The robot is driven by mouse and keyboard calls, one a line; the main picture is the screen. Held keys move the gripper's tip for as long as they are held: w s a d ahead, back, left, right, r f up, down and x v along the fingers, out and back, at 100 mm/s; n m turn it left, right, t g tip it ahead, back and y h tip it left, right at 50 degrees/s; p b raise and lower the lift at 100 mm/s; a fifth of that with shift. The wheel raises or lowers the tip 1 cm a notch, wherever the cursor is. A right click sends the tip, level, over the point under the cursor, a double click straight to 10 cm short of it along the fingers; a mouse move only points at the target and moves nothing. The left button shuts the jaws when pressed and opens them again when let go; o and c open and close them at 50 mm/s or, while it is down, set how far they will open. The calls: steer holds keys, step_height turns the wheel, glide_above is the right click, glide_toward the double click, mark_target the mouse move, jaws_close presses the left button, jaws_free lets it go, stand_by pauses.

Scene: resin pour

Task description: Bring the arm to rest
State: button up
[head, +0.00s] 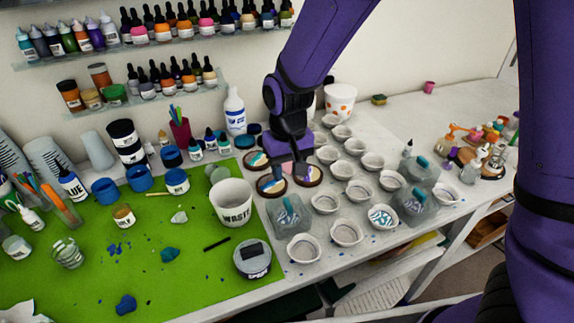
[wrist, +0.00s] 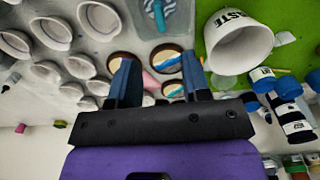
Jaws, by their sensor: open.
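My gripper (head: 290,176) hangs at the end of my purple arm (head: 318,45), low over the white table. Its two dark fingers are apart in the wrist view (wrist: 158,70), with nothing clearly held between them. Several round wood-rimmed discs with blue and cream tops lie under and around the fingers; one disc (head: 271,187) is at the left finger and another (head: 308,177) at the right. Something pink (wrist: 150,80) shows between the fingers, partly hidden. I cannot tell whether the fingers touch the discs.
The white WASTE bucket (head: 232,203) stands close left of the gripper on the green mat (head: 190,262). Rows of small white cups, one of them here (head: 324,203), fill the table to the right. Bottle shelves (head: 160,45) line the wall behind.

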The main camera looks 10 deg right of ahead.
steer(key=s+d+r+m+t+y, duration=0.15)
steer(key=s+d+r, duration=0.25)
steer(key=d+r, duration=1)
steer(key=s+d+r+m+t, duration=0.1)
steer(key=s+d+r+t, duration=0.1)
steer(key=s+d+r, duration=0.2)
steer(key=s+d+r+t+h, duration=0.1)
steer(key=s+d+r, duration=0.4)
steer(key=s, duration=0.5)
steer(key=shift+s+d+r+m+t, duration=0.2)
steer(key=shift+s+d+m+t, duration=0.15)
steer(key=shift+d, duration=0.45)
